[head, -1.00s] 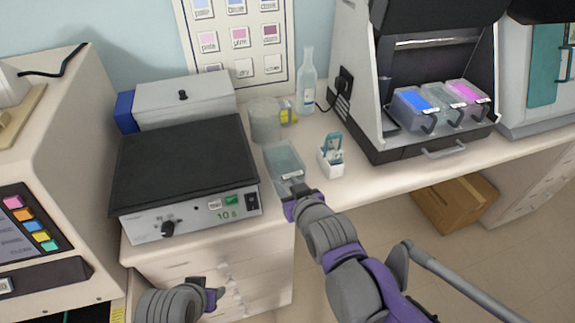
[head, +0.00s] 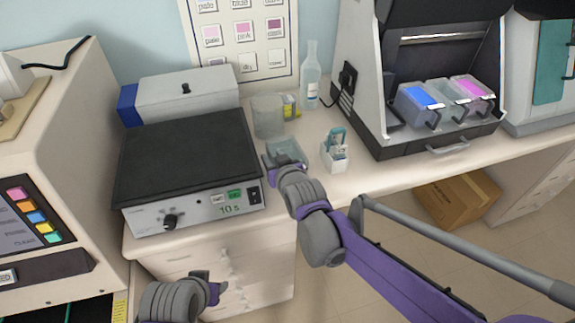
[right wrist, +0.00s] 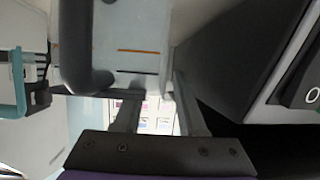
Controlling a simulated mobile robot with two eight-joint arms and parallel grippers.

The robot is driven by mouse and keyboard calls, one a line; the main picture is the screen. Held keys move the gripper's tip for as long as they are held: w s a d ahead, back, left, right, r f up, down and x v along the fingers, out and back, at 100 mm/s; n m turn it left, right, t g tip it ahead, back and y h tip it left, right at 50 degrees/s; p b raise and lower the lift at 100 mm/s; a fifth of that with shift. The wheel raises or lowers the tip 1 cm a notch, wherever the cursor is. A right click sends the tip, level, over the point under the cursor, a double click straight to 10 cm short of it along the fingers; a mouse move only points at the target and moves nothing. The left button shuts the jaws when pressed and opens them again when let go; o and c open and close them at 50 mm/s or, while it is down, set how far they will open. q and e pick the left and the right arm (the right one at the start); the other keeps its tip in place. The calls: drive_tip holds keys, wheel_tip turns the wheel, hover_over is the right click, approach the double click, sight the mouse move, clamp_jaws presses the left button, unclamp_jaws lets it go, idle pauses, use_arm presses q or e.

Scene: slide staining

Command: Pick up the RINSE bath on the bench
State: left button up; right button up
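The clear bath (head: 287,150) stands on the bench between the hotplate and the white holder; its lettering is not readable. My right gripper (head: 273,163) is at its near end and hides part of it. In the right wrist view the pale bath wall (right wrist: 143,45) has an orange line, and a dark curved handle (right wrist: 88,65) lies close at the left. The right gripper's fingers (right wrist: 160,100) are apart, with a gap between them; contact with the bath cannot be told. My left gripper (head: 213,288) is low in front of the drawers, fingers apart and empty.
A hotplate (head: 190,158) stands close left of the bath. A beaker (head: 268,117) and a bottle (head: 311,78) are behind. A white holder (head: 334,157) stands close right. Three more baths (head: 445,103) sit in the hood. Bench right of the holder is clear.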

clamp_jaws()
idle(1.5)
